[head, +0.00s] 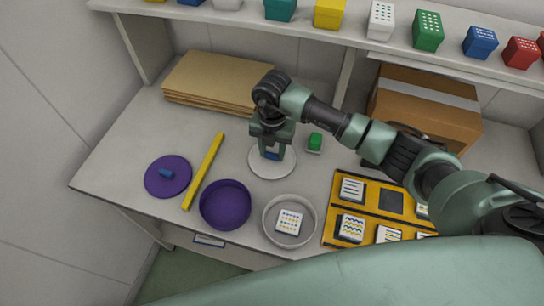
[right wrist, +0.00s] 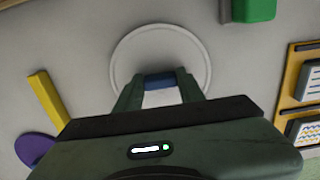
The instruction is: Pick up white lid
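The white lid (head: 257,168) is a round flat disc on the table with a blue handle at its middle. It also shows in the right wrist view (right wrist: 160,35). My right gripper (head: 272,156) points down over the lid, with its fingers at either side of the blue handle (right wrist: 160,80). No clear gap shows between fingers and handle, but I cannot tell whether they press on it. The lid looks level and at table height. My left gripper is not in view.
A purple lid (head: 160,184), yellow bar (head: 204,170) and purple bowl (head: 226,205) lie to the left. A white bowl (head: 269,228) holding a dotted block stands in front. A green-topped block (head: 315,141) and yellow tray (head: 338,190) are right. Cardboard (head: 205,82) lies behind.

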